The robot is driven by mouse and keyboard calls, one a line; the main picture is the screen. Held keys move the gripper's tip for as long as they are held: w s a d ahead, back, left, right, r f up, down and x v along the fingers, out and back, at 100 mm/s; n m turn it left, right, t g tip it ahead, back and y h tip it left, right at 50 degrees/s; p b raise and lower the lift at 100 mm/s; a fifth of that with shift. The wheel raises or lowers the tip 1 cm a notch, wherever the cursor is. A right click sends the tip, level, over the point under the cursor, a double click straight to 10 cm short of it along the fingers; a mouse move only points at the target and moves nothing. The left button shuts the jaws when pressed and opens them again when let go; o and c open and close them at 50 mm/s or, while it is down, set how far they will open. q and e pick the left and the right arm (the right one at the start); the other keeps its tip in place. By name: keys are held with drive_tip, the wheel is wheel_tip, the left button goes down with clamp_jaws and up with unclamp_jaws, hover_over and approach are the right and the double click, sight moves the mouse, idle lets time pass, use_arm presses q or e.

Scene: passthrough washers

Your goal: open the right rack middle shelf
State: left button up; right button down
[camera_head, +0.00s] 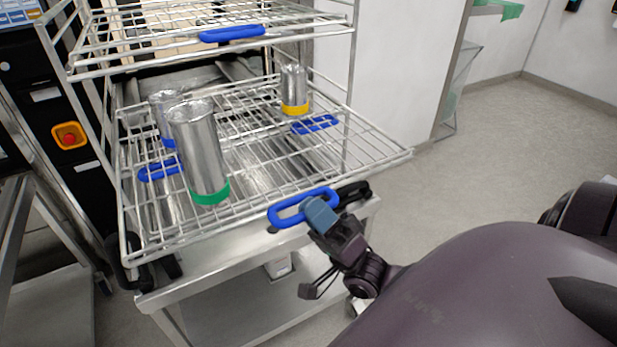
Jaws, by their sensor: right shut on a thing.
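The rack's wire middle shelf (255,182) juts out toward me past the top shelf (165,45). A blue loop handle (285,214) is on its front edge. My right gripper (322,212) is shut on this blue handle at its right end. Metal cylinders stand on the shelf: one with a green base band (196,145), one with a yellow band (293,88), and one with a blue band (163,105) partly hidden behind the green-banded one. My left gripper is not in view.
Two more blue handles lie at the shelf's level (160,169) and (314,124). The top shelf has its own blue handle (232,33). A metal cart (240,275) stands below. A red button on a yellow plate (70,136) is at left. The floor (480,150) at right is clear.

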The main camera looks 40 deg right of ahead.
drive_tip(key=shift+s, duration=0.2)
drive_tip(key=c, duration=1.4)
unclamp_jaws()
drive_tip(key=shift+s+f, duration=0.1)
drive_tip(key=shift+f, duration=0.15)
drive_tip(key=b+v, duration=0.2)
drive_tip(key=v, duration=0.8)
drive_tip(key=shift+s, duration=0.15)
